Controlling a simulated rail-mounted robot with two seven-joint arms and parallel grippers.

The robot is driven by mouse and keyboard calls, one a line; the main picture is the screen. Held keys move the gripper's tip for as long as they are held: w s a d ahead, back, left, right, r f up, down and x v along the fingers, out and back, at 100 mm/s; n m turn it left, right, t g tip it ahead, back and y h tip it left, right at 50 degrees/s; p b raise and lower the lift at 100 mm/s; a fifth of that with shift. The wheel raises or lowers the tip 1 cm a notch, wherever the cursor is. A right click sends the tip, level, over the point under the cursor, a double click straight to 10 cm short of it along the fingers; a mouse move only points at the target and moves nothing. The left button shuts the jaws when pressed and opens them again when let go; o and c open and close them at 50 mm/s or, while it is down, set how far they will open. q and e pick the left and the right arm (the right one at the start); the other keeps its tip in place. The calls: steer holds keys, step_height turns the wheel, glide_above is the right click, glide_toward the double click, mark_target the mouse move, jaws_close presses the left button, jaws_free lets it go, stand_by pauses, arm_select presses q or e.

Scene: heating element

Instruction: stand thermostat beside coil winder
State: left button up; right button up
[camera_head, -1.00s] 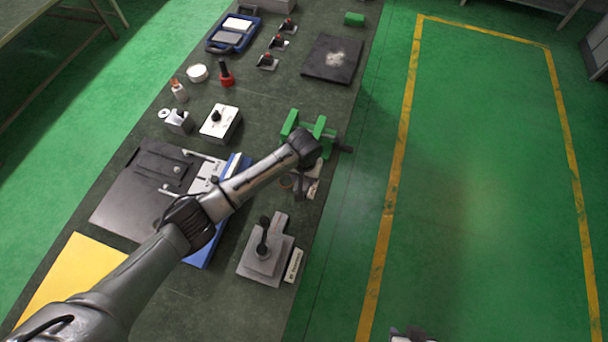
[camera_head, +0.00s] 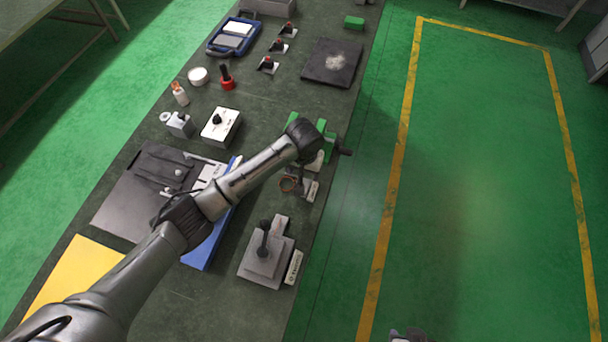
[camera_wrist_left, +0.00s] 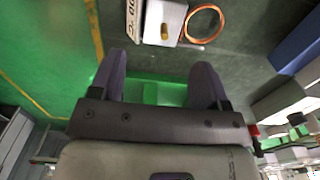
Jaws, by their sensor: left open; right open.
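A white-topped box with a black knob (camera_head: 221,125), which looks like the thermostat, sits upright on the dark bench. A grey base with a dark upright lever and a label plate (camera_head: 265,256) stands near the bench's right edge; I cannot tell whether it is the coil winder. My left gripper (camera_wrist_left: 158,82) is open and empty, its fingers over a green vise-like block (camera_wrist_left: 165,94). In the head view the arm's end hides the gripper and part of the green block (camera_head: 326,142). A small piece of my right gripper (camera_head: 408,335) shows at the bottom edge.
A copper ring (camera_wrist_left: 204,22) lies beside a light plate with a brass knob (camera_wrist_left: 165,22). A blue-edged board (camera_head: 206,248) lies partly under my left arm. A dark mat (camera_head: 331,60), red-based post (camera_head: 226,80) and blue case (camera_head: 234,36) stand farther back.

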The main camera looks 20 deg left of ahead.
mark_target(304, 181)
arm_select(q)
step_height(304, 181, up, 6)
steer(key=shift+r+p, duration=0.25)
steer(key=shift+p, duration=0.05)
stand_by(0.3)
